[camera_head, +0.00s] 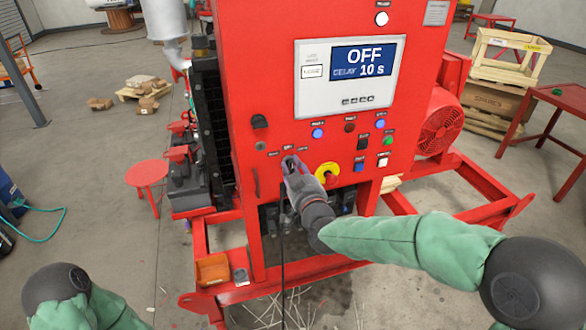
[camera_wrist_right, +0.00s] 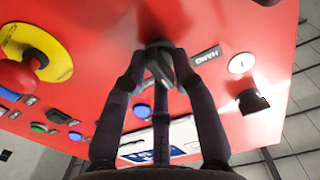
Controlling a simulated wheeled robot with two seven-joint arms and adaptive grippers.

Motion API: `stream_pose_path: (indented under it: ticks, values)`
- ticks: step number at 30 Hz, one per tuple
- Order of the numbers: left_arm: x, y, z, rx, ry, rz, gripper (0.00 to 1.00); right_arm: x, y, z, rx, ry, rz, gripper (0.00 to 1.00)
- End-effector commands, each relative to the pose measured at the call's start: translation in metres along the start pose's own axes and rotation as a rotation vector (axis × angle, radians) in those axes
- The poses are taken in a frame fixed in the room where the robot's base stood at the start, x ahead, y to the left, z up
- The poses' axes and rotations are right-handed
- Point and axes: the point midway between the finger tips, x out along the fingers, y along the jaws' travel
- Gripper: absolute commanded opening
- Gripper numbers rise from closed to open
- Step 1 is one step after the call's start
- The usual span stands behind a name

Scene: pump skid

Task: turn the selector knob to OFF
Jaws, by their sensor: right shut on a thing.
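The selector knob is a dark knob on the red control panel (camera_head: 232,62). It shows best in the right wrist view (camera_wrist_right: 160,66), with a dark label reading HAND (camera_wrist_right: 207,55) beside it. My right gripper (camera_head: 289,162) reaches the panel's lower left part and is shut on the knob, one finger on each side; its fingers also fill the middle of the right wrist view. In the head view the gripper mostly hides the knob. The panel's display (camera_head: 363,60) reads OFF, with DELAY 10 s below. My left gripper is out of view; only part of that arm shows.
A red emergency stop button (camera_head: 331,178) on a yellow ring sits just right of my right gripper. Several coloured buttons and lamps lie above and right of it. A black handle-like switch (camera_head: 260,121) is at upper left.

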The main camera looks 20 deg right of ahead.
Motion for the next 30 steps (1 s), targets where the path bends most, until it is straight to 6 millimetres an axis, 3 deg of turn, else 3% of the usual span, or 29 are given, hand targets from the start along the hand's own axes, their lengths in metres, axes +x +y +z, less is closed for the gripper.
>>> stream_pose_path:
  ticks: [1,2,3,17,30]
  values:
    - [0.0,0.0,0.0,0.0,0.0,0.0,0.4,0.0,0.002,0.003,0.003,-0.005,0.005,0.0]
    - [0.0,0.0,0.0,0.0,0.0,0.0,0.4,0.0,0.002,0.002,0.003,-0.005,0.005,0.33]
    - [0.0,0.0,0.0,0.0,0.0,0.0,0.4,0.0,0.002,0.002,0.003,-0.005,0.005,0.43]
    - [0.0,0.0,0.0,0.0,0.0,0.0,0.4,-0.006,0.001,-0.001,0.001,0.001,0.002,0.43]
    - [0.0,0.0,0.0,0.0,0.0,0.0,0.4,-0.075,0.001,0.0,0.001,0.001,0.002,0.43]
